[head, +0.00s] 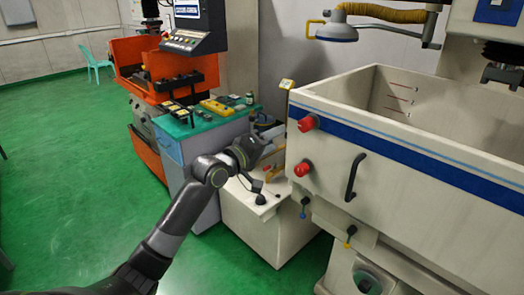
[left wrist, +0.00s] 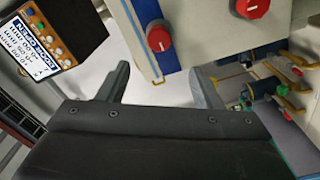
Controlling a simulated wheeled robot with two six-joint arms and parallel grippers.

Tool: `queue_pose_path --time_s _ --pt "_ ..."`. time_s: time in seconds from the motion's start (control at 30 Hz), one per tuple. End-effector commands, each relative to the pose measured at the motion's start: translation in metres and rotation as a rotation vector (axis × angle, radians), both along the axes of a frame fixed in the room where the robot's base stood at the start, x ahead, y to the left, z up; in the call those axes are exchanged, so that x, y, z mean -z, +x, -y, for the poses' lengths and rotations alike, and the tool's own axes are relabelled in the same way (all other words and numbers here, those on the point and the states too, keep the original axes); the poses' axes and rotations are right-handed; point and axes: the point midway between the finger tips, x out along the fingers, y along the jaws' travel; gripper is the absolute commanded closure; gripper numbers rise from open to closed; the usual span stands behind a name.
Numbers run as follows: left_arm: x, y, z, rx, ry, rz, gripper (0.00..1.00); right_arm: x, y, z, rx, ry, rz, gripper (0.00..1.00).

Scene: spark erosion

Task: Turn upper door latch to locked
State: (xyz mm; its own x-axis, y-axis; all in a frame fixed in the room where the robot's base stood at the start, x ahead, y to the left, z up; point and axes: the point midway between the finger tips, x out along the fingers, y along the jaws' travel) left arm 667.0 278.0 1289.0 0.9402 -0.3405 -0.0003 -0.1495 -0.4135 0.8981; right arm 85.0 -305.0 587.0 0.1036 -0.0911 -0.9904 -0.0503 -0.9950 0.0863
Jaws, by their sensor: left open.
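The upper door latch is a round red knob (head: 307,123) on the left end of the pale tank's blue-striped front. A similar red knob (head: 302,169) sits below it. Both knobs show in the left wrist view; the one nearer the display (left wrist: 158,38) appears to be the upper latch, and the other (left wrist: 252,8) is at the top edge. My left gripper (head: 277,149) is left of the knobs, apart from them. In the left wrist view its fingers (left wrist: 160,82) are spread and empty, with the nearer knob just beyond them. My right gripper is not in view.
A black bar handle (head: 354,177) stands out from the tank front right of the knobs. A yellow-framed display (left wrist: 42,62) reads door open, upside down. Pipes and small valves (left wrist: 265,90) lie beside the tank edge. A teal-topped cabinet (head: 205,118) stands left.

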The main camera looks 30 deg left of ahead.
Motion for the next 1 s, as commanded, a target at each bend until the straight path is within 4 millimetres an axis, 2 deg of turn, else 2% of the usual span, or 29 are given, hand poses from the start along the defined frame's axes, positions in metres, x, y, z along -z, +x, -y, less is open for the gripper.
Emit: queue_pose_path --time_s 0.1,0.3,0.87,0.93,1.0 --pt "0.002 -0.016 -0.007 -0.001 0.004 0.001 0.41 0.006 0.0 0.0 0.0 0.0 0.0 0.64" --pt "0.0 -0.03 -0.011 0.0 0.001 0.0 0.41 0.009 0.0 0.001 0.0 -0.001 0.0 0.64" --pt "0.001 -0.032 -0.012 0.0 -0.001 -0.001 0.41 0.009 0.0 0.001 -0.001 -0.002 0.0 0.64" --pt "0.009 -0.03 -0.014 -0.009 0.004 -0.009 0.41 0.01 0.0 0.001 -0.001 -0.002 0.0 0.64" --pt "0.029 -0.026 -0.021 -0.031 0.018 -0.03 0.41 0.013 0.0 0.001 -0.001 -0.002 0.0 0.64"
